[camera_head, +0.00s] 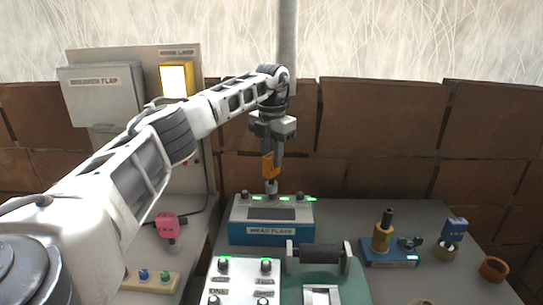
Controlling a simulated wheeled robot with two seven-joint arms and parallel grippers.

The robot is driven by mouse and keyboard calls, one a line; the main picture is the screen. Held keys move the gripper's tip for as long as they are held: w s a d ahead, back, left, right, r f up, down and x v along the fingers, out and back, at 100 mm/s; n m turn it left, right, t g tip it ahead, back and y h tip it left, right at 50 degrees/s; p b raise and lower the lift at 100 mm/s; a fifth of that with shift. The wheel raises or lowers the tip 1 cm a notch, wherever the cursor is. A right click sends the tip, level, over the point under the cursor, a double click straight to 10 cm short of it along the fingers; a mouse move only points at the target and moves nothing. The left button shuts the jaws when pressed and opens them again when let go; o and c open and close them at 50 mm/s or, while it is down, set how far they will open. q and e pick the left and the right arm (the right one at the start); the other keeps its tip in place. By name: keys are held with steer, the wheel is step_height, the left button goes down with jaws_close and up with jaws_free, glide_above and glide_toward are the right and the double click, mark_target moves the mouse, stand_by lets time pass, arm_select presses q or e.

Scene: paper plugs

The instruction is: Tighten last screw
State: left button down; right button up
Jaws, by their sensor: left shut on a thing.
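My left arm reaches in from the left, and its gripper (272,155) is shut on an orange-handled tool (269,168). The tool points down, with its grey end (271,188) at the middle of the back edge of a blue box with a grey top (270,234), labelled with what looks like a plate name. Small knobs or screw heads stand at the box's back left (245,195) and back right (299,196), with green lights beside them. The screw under the tool is hidden, and I cannot tell whether the tip touches it. My right gripper is not in view.
A white panel (243,283) with several dark knobs and a green machine with a dark roller (320,257) stand in front. A blue stand (388,252), a blue-topped piece (454,230) and a brown ring (494,269) are right. A pink piece (167,225) and breaker cabinet (101,94) are left.

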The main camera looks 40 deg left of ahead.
arm_select(q)
steer(key=shift+r, duration=2.55)
